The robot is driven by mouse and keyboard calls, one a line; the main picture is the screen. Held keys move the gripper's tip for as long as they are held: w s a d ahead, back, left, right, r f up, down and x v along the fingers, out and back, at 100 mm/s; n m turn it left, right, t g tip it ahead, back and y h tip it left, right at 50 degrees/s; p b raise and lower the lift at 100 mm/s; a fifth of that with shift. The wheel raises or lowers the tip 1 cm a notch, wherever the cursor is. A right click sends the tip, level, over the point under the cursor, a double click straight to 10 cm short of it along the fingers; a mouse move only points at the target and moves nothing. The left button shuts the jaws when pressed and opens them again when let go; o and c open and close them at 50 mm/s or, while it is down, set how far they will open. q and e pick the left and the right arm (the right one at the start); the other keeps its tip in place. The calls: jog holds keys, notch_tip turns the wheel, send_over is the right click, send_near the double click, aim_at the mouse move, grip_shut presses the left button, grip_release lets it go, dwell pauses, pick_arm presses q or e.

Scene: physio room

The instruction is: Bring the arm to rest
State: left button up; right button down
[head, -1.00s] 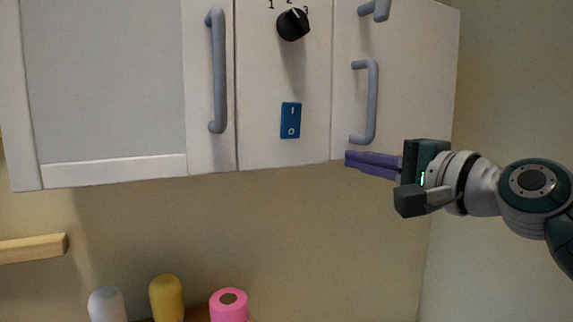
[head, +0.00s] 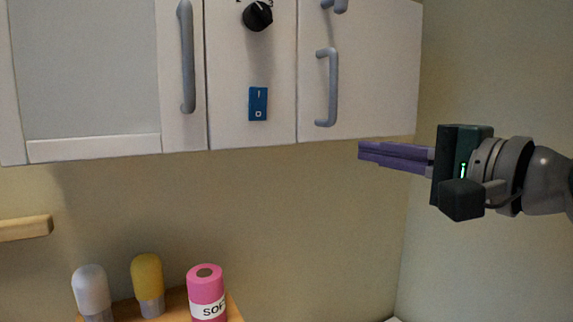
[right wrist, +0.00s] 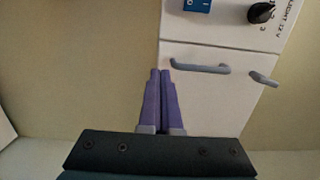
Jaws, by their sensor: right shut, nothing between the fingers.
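My right gripper (head: 362,151) is at the right of the head view, just below the wall cabinet's lower right part. Its purple fingers lie together, shut and empty, and point left. In the right wrist view the fingers (right wrist: 160,72) also lie side by side with nothing between them. Their tips show near a grey cabinet handle (right wrist: 200,67); I see no contact. My left gripper is not in view.
The wall cabinet (head: 360,100) has grey handles (head: 333,88), a black knob (head: 257,16) and a blue switch (head: 258,104). Below, a white bottle (head: 91,288), a yellow bottle (head: 147,277) and a pink cylinder (head: 206,288) stand on a wooden surface.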

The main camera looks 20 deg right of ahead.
jog(key=s+a+f+n+g+p, duration=0.6)
jog(key=s+a+f+n+g, duration=0.3)
jog(key=s+f+n, duration=0.3)
jog(key=s+f+n+g+h+p, duration=0.1)
jog(key=s+n+g, duration=0.1)
jog(key=s, duration=0.4)
jog(key=s+f+n+g+h+p, duration=0.1)
jog(key=s+f+n+g+h, duration=0.1)
jog(key=s, duration=0.5)
jog(key=shift+a+f+n+g, duration=0.25)
jog(key=shift+n+g, duration=0.35)
jog(key=shift+n, duration=0.4)
